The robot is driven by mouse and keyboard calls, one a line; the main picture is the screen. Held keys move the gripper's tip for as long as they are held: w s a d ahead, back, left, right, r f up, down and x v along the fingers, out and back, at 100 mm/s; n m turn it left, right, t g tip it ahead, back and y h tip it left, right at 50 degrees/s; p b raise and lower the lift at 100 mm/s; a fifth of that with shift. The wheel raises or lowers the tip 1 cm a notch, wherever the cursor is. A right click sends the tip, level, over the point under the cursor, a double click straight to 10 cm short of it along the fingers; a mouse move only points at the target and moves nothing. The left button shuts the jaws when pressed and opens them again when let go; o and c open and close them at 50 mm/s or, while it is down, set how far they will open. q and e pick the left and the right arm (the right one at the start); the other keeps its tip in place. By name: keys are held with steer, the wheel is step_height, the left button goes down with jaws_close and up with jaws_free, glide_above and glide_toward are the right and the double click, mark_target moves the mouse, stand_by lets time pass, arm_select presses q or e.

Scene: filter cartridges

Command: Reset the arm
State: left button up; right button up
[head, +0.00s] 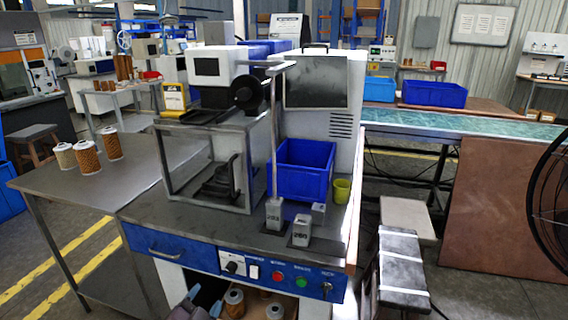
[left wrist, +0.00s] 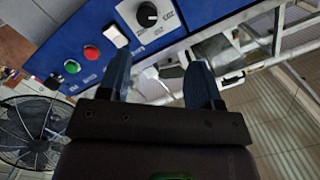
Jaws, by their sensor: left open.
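My left gripper (head: 204,302) is low at the bottom of the head view, in front of the workbench (head: 138,211) and below its blue drawer. In the left wrist view its two fingers (left wrist: 160,68) are apart, with nothing held between them. More cartridges (head: 235,303) show partly in the space under the bench, close to the right of the left gripper. My right gripper is not in view.
The bench front has a blue control panel (head: 258,272) with a knob and red and green buttons. On the bench are a blue bin (head: 302,172), a yellow-green cup (head: 342,190), and grey numbered blocks (head: 301,231). A black fan (head: 548,195) stands at right.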

arm_select(q)
steer(key=s+a+f+n+g+y+p, duration=0.1)
steer(key=s+a+n+g, duration=0.1)
steer(key=s, duration=0.8)
steer(key=s+a+f+n+g+y+p, duration=0.1)
steer(key=s+a+n+g+p, duration=0.1)
steer(key=s, duration=0.9)
steer(key=s+a+f+n+g+y+p, duration=0.1)
steer(key=s+n, duration=0.4)
steer(key=s, duration=0.5)
steer(key=shift+s+a+f+g+p, duration=0.15)
steer(key=shift+s+a+g+p, duration=0.25)
steer(key=shift+a+p, duration=0.55)
steer(key=shift+a, duration=0.2)
